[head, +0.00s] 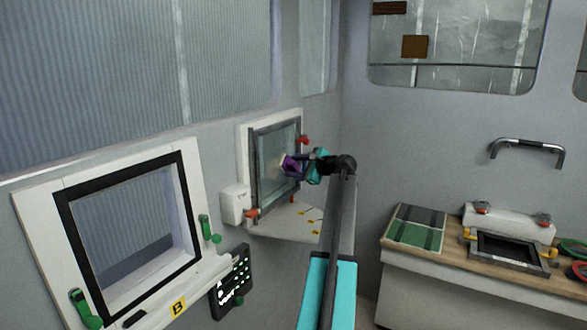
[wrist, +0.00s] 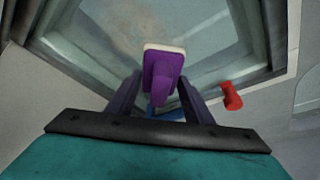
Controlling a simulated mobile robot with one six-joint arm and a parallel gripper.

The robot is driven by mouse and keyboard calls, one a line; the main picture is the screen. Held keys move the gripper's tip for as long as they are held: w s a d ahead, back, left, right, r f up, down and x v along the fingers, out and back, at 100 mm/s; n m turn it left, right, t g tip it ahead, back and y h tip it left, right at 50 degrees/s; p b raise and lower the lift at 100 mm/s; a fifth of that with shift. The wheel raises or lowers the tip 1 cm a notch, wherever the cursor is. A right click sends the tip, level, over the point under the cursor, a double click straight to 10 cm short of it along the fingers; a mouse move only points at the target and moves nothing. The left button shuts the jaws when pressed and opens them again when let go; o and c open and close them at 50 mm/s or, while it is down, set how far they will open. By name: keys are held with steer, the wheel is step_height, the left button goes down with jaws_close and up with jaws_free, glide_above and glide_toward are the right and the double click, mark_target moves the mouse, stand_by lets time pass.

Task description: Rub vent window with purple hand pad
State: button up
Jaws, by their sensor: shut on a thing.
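The vent window (head: 277,160) is a small dark-framed pane in a white surround on the wall, left of the room's corner. Its glass (wrist: 110,30) fills the upper part of the wrist view. My gripper (head: 293,166) is at the window, shut on the purple hand pad (wrist: 162,78). The pad (head: 289,165) has a purple handle and a pale face turned toward the glass. It is at or very near the pane; I cannot tell whether it touches. Red latches (head: 304,140) sit on the frame, and one shows in the wrist view (wrist: 232,96).
A larger black-framed window (head: 130,230) with green handles stands at left, above a dark panel (head: 232,282) with lit buttons. A white box (head: 235,204) is beside the vent window. At right, a wooden-topped bench (head: 460,262) holds a small frame and a green-black mat (head: 416,228).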

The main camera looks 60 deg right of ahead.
mark_target(285, 166)
steer(key=shift+w+r+p, duration=0.15)
steer(key=shift+r+p, duration=0.4)
steer(key=shift+r, duration=0.3)
steer(key=shift+a, duration=0.2)
steer(key=shift+a+p, duration=0.45)
steer(key=shift+a, duration=1.45)
steer(key=shift+a+p, duration=0.55)
steer(key=shift+a, duration=1.4)
steer(key=shift+a, duration=0.15)
